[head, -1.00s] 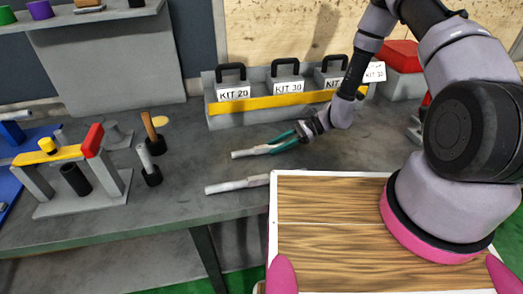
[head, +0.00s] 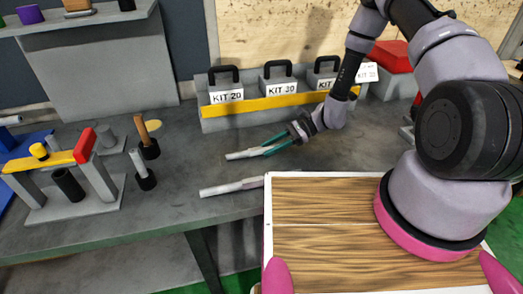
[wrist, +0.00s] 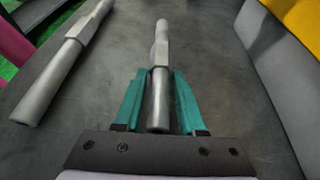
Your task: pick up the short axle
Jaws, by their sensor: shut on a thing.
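The short axle (head: 240,155) is a grey stepped rod lying on the dark bench top; it also shows in the wrist view (wrist: 161,45), pointing away from me. My gripper (head: 272,147) reaches it from the right, in front of the kit rack. Its teal fingers (wrist: 160,85) are shut on the near part of the short axle, one on each side. The axle's far end sticks out past the fingertips. It appears to be at bench height; I cannot tell whether it is lifted.
A longer axle (head: 230,187) lies nearer the bench's front edge, left of the fingers in the wrist view (wrist: 62,65). A grey rack with a yellow strip (head: 262,107) holds the kit boxes behind. A stand with upright tools (head: 70,203) is left. A wooden-topped tray (head: 330,195) is in front.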

